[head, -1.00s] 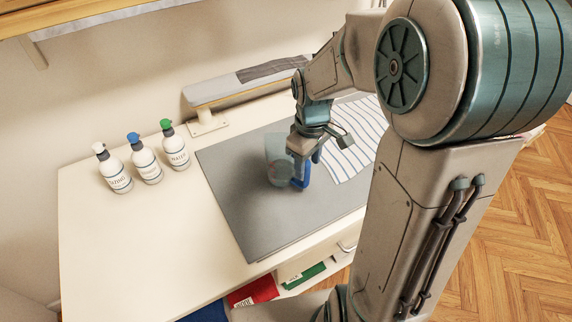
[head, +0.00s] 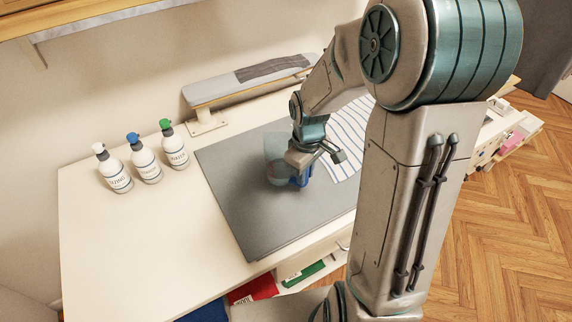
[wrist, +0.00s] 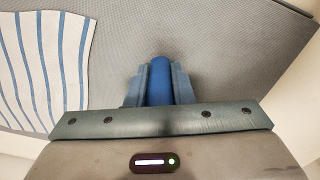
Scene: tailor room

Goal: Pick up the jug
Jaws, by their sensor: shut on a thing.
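The jug (head: 275,160) is a clear, slightly bluish vessel with a blue handle. It stands upright on the grey mat (head: 240,205) on the table. My gripper (head: 298,181) is at the jug's right side, low over the mat, and hides most of the handle in the head view. In the wrist view my gripper (wrist: 159,84) is shut on the blue handle (wrist: 160,78), which lies between the two fingers. The jug's clear body cannot be made out in the wrist view.
Three pump bottles (head: 145,158) stand left of the mat. A padded ironing board (head: 245,82) is behind it. A striped cloth (head: 345,130) lies on the mat's right, also in the wrist view (wrist: 45,60). Folded red fabric (head: 252,290) sits below the table's front edge.

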